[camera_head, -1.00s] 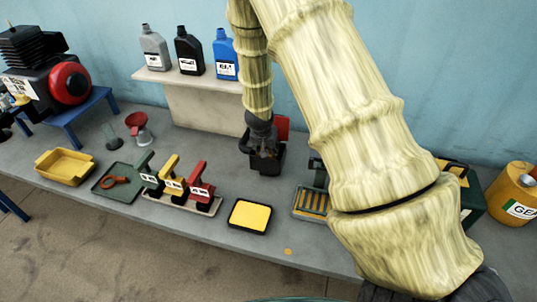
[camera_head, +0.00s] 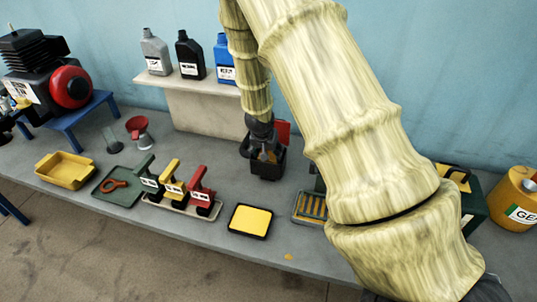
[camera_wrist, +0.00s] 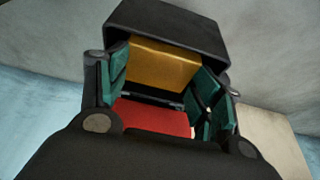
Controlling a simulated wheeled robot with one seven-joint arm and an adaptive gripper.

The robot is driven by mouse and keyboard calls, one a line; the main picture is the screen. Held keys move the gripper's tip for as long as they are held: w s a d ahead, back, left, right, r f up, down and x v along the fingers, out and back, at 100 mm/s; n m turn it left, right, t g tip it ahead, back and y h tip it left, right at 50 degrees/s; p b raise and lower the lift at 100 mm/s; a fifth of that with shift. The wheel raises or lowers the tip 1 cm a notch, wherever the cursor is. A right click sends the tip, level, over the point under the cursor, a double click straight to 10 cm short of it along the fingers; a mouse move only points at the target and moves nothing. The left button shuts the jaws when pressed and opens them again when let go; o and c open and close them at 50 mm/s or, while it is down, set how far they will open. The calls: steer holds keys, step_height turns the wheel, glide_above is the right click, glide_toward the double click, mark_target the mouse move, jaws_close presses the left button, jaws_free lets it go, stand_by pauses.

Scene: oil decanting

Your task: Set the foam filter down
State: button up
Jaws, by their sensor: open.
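A tan-orange block, which looks like the foam filter (camera_wrist: 163,65), sits inside a black open box in the wrist view, between and beyond my finger pads. My gripper (camera_wrist: 165,92) is open, with a teal pad on each side and a gap between them. In the head view my gripper (camera_head: 262,145) points down at the black box (camera_head: 267,170), and its fingers are partly lost against the box. A red panel (camera_head: 283,131) stands behind the box; red also shows between the pads in the wrist view. Whether a pad touches the block I cannot tell.
A black tray with a yellow pad (camera_head: 250,220) lies in front of the box. Left are a rack of green, yellow and red handled tools (camera_head: 178,190), a green tray (camera_head: 117,187) and a yellow basin (camera_head: 65,170). A slotted tray (camera_head: 310,207) is right. Bottles stand on a shelf behind.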

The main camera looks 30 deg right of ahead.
steer(key=v, duration=1)
steer(key=shift+s, duration=0.1)
stand_by(0.3)
